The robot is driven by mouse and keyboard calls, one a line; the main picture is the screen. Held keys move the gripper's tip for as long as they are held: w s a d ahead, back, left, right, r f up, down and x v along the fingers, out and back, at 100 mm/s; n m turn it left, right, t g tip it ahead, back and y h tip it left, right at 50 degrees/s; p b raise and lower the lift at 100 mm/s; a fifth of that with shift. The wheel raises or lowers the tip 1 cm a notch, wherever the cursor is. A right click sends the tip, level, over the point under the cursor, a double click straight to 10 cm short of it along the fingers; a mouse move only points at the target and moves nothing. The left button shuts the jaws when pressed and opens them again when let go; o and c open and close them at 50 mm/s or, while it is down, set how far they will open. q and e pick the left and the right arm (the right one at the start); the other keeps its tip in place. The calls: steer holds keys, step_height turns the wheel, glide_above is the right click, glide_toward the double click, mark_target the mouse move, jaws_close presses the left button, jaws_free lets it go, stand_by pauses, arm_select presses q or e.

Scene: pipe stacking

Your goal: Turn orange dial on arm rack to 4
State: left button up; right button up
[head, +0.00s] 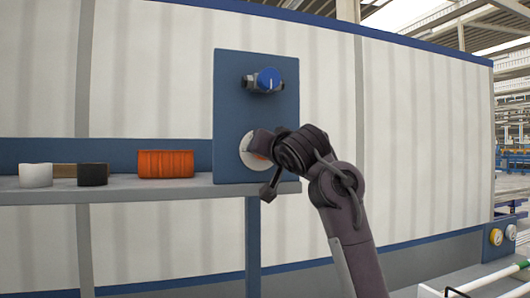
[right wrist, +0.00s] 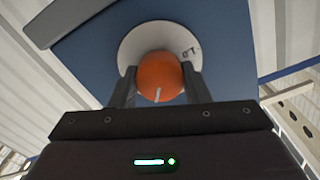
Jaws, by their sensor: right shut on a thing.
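The orange dial (right wrist: 160,74) sits on a round white scale plate (right wrist: 132,44) on the blue panel (right wrist: 90,58). In the right wrist view my right gripper (right wrist: 157,92) has one finger on each side of the dial and is shut on it. A white pointer mark shows on the dial's lower face. Part of a printed number shows on the plate's right side; the other markings are hidden or too small to read. In the head view my right arm covers most of the dial, and only the white plate's left part (head: 247,142) shows clearly. My left gripper is not in view.
A blue knob (head: 268,79) is higher on the same panel. An orange ribbed cylinder (head: 165,164), a black piece (head: 93,174) and a white piece (head: 36,175) sit on the grey shelf (head: 130,192) at the left. Gauges (head: 496,237) are at the far right.

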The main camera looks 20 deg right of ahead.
steer(key=m, duration=0.5)
steer(key=shift+a+b, duration=0.1)
steer(key=shift+b, duration=0.2)
steer(key=m, duration=0.5)
steer(key=shift+m, duration=0.3)
steer(key=o, duration=1)
steer(key=s+b, duration=0.1)
steer(key=s, duration=0.1)
steer(key=s+b, duration=0.1)
steer(key=s, duration=0.2)
steer(key=s+b, duration=0.1)
steer(key=s, duration=0.2)
steer(key=shift+d+b, duration=0.25)
steer(key=shift+b, duration=0.1)
